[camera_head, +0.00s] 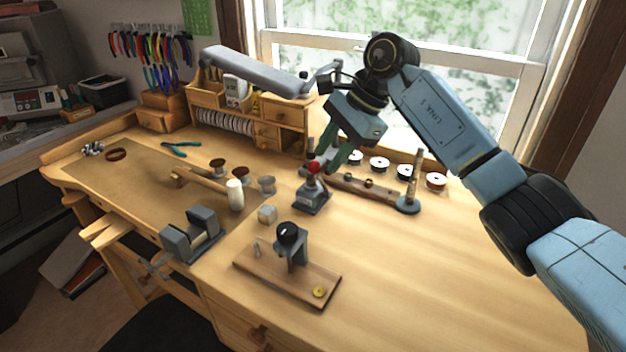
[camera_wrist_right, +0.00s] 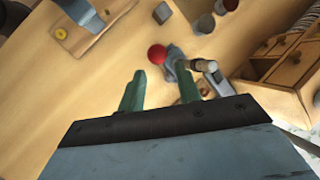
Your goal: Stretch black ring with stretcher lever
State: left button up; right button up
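The stretcher (camera_head: 312,200) is a small grey tool standing on the bench, with a red ball (camera_head: 313,168) on its lever. The red ball also shows in the right wrist view (camera_wrist_right: 157,54), just past my fingertips. My right gripper (camera_head: 338,158) is above and beside the stretcher, its green fingers pointing down. In the right wrist view the fingers (camera_wrist_right: 160,85) are apart with nothing held between them. The right finger partly covers the stretcher there. I cannot make out a black ring clearly in either view. My left gripper is not in view.
A wooden strip with a grey post (camera_head: 410,190) stands behind the stretcher at the right. A wooden base with a black-knobbed tool (camera_head: 288,235) is in front. A vise (camera_head: 190,235) and mallet (camera_head: 235,195) are to the left. The bench's right front is clear.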

aim_at(321, 182)
jog(key=x, duration=0.7)
jog(key=shift+f, duration=0.2)
grip_shut()
